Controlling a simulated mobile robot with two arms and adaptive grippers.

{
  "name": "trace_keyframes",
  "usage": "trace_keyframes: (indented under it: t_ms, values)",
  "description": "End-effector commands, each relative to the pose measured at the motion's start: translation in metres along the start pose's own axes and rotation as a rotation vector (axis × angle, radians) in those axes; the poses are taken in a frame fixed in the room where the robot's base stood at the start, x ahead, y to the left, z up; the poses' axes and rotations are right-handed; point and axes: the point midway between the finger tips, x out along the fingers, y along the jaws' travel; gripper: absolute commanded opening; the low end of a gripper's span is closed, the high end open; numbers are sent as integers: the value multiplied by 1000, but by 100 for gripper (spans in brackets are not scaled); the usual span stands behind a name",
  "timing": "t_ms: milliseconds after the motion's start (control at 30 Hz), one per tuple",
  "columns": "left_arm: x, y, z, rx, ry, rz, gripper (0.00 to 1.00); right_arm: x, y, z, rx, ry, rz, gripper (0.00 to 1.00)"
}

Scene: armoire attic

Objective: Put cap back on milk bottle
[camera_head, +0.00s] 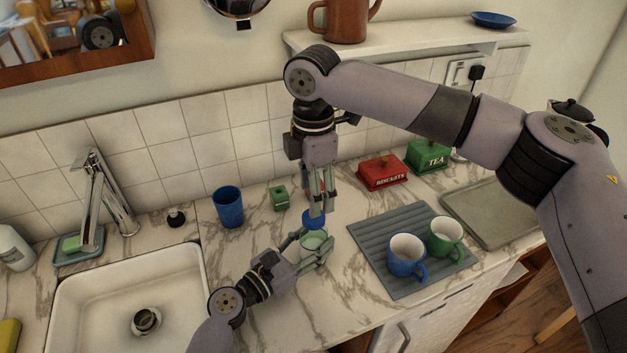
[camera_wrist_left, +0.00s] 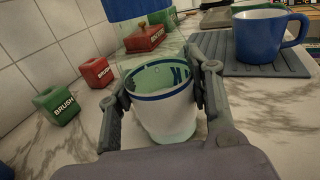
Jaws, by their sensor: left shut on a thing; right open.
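A blue mug (camera_head: 406,255) and a green mug (camera_head: 445,236) stand on a grey mat (camera_head: 382,231) to the right. A blue cup (camera_head: 229,207) and green brush box (camera_head: 279,197) are left, near the sink (camera_head: 90,310).

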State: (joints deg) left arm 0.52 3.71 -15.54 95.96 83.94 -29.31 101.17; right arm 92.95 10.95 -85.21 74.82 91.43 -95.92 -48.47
Motion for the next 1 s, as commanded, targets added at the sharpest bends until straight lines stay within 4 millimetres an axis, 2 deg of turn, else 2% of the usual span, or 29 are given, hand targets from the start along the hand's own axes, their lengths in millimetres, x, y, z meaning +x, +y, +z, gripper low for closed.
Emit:
trace_keyframes:
  t_ms: [200,400,767,1000]
  values:
    - [0,0,0,0,1,0,0,36,-1,0,0,-1,-2,54]
    - [0,0,0,0,1,0,0,56,0,0,1,-1,-1,54]
    - [0,0,0,0,1,0,0,60,0,0,0,0,1,54]
    - [0,0,0,0,1,0,0,60,0,0,0,0,0,39]
